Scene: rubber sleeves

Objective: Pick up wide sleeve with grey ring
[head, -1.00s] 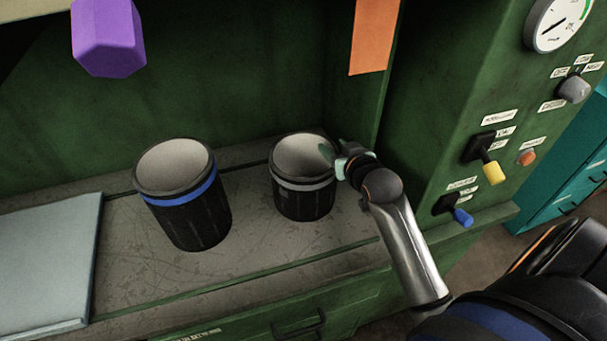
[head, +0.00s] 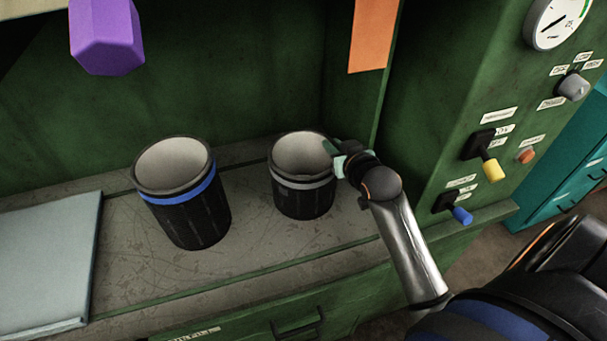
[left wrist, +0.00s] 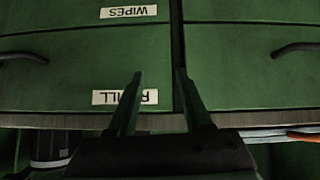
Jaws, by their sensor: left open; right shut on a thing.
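The wide sleeve with the grey ring (head: 304,198) stands upright on the grey worktop in the head view. It is black with a pale inside and a grey band below its rim. My right gripper (head: 335,157) is shut on the right side of its rim; the finger inside is partly hidden. My left gripper (left wrist: 155,100) shows only in the left wrist view. It is open and empty, in front of green drawer fronts.
A black sleeve with a blue ring (head: 190,212) stands to the left on the worktop (head: 240,245). A pale flat folder (head: 45,260) lies at far left. A purple block (head: 105,35) is at upper left. Levers (head: 490,165) and a gauge (head: 553,22) are on the right panel.

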